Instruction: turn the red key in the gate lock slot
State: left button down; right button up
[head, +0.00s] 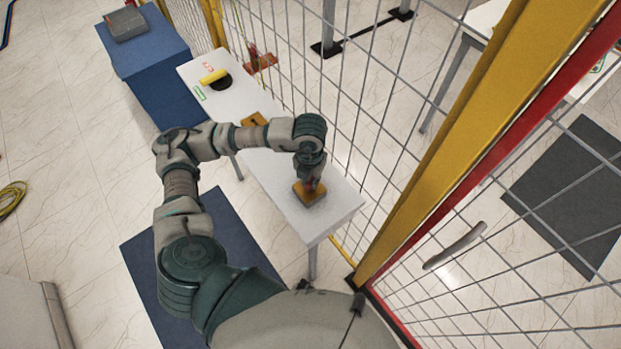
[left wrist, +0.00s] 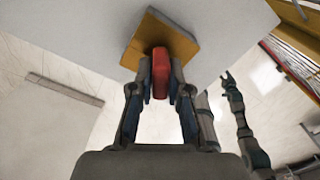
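The red key (left wrist: 160,74) stands in the yellow-orange lock block (left wrist: 161,40) in the left wrist view. The same block (head: 303,199) sits near the right end of the white table in the head view. My left gripper (left wrist: 160,70) has its two fingers on either side of the key and is shut on it. In the head view my left gripper (head: 312,184) points down onto the block and largely covers the key. The slot is hidden. My right arm seems to show at the right of the left wrist view, its gripper (left wrist: 228,80) too small to judge.
The white table (head: 335,207) also holds an orange block with a black mark (head: 254,121) and a yellow-handled item (head: 215,78). A wire fence (head: 372,130) runs close behind it. A yellow post (head: 440,145) and a gate handle (head: 455,246) are at right.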

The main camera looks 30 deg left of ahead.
pick_arm(q)
jog(key=shift+a, duration=0.35)
jog(key=shift+f, duration=0.1)
jog(key=shift+d+m+b, duration=0.3)
jog(key=shift+m+b, duration=0.55)
jog(key=shift+m, duration=0.25)
jog(key=m+b, duration=0.2)
jog(key=m, duration=0.1)
jog(key=shift+a, duration=0.15)
jog(key=c, duration=1.1)
grip_release()
jog(key=shift+o, duration=0.2)
pick_arm(e)
jog(key=f, duration=0.2)
jog(key=a+f, duration=0.1)
jog(key=shift+s+f, duration=0.25)
jog(key=shift+s, duration=0.05)
